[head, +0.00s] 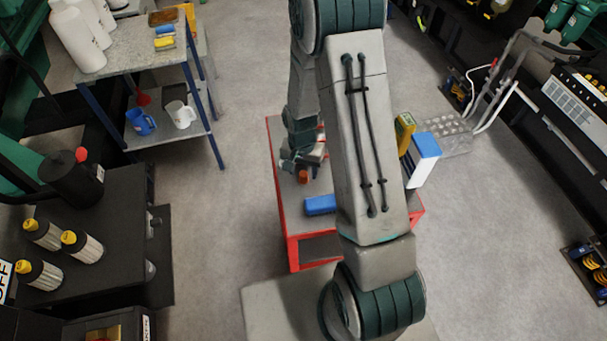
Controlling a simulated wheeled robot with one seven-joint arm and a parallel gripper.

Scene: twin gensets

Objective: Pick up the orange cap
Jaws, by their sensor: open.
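The orange cap (303,177) is a small orange-brown piece on the red-edged grey table (292,222), in the middle of the head view. My gripper (301,169) is open at the cap, with its fingers reaching down close to it. I cannot tell from this view whether the fingers touch the cap or stand around it. My arm covers much of the table's middle and right side.
A blue block (320,205) lies near the cap. A blue and white box (422,158) and a yellow box (405,133) stand at the table's right. A bench (140,62) with mugs on its lower shelf stands upper left. Grey floor is clear left of the table.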

